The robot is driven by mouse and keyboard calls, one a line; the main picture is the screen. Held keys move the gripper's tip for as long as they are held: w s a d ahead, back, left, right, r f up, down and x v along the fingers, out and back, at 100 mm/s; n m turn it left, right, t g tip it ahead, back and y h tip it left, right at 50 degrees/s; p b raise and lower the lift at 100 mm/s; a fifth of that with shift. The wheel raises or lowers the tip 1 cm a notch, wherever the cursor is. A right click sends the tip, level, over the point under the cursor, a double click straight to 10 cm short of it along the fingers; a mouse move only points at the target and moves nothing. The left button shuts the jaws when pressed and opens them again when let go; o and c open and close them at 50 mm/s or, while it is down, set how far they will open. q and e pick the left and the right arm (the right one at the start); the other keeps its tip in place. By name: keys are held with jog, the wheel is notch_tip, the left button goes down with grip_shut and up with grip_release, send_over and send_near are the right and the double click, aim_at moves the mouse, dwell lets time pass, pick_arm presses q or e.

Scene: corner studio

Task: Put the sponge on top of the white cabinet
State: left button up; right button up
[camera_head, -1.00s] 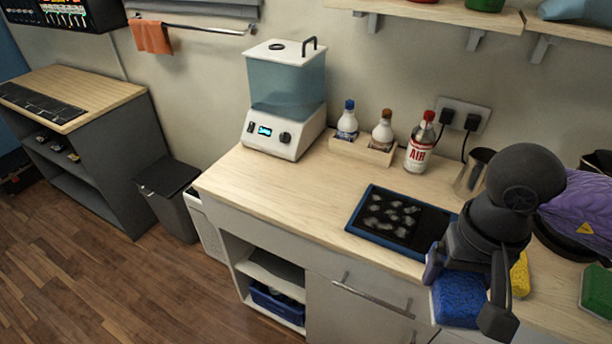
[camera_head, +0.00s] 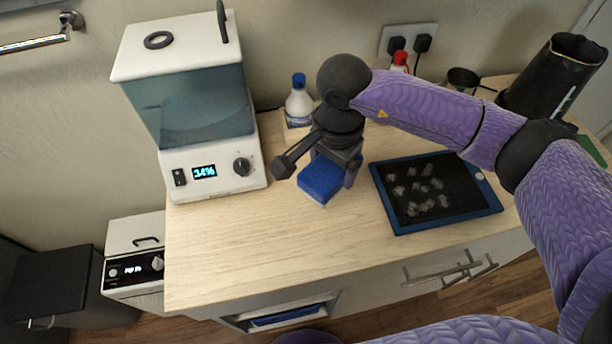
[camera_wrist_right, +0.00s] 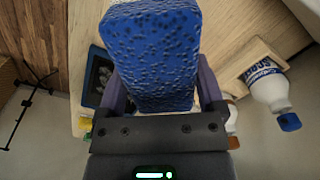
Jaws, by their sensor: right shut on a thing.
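The blue sponge (camera_head: 321,180) is held in my right gripper (camera_head: 334,170), with its fingers on either side of it. It hangs over the wooden counter (camera_head: 230,240), between the tank machine and the dark tray. In the right wrist view the sponge (camera_wrist_right: 150,55) sits between the two fingers. A white cabinet front (camera_head: 410,280) with bar handles is below the counter top. A low white box-shaped unit (camera_head: 133,232) with a handle and a dial stands left of the counter. I cannot tell which is the task's white cabinet. My left gripper is out of view.
A white machine with a blue tank (camera_head: 205,155) stands at the counter's left end. A blue-rimmed dark tray (camera_head: 400,225) lies right of the sponge. White bottles (camera_head: 299,100) stand at the back wall. The counter's front left is clear. A dark bin (camera_head: 60,285) stands at lower left.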

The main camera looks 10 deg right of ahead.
jog(key=f+m, duration=0.2)
jog(key=shift+w+a+f, duration=0.15)
jog(key=shift+w+f, duration=0.05)
jog(key=shift+f, duration=0.1)
jog(key=shift+m, duration=0.3)
notch_tip(320, 180, down, 9)
jog(key=shift+f+b, duration=0.1)
jog(key=shift+b, duration=1.1)
jog(key=o, duration=1)
jog(key=shift+o, duration=0.3)
notch_tip(320, 180, up, 11)
jog(key=p, duration=0.2)
jog(key=shift+r+p, duration=0.2)
jog(key=shift+p, duration=0.1)
jog(key=shift+r, duration=0.45)
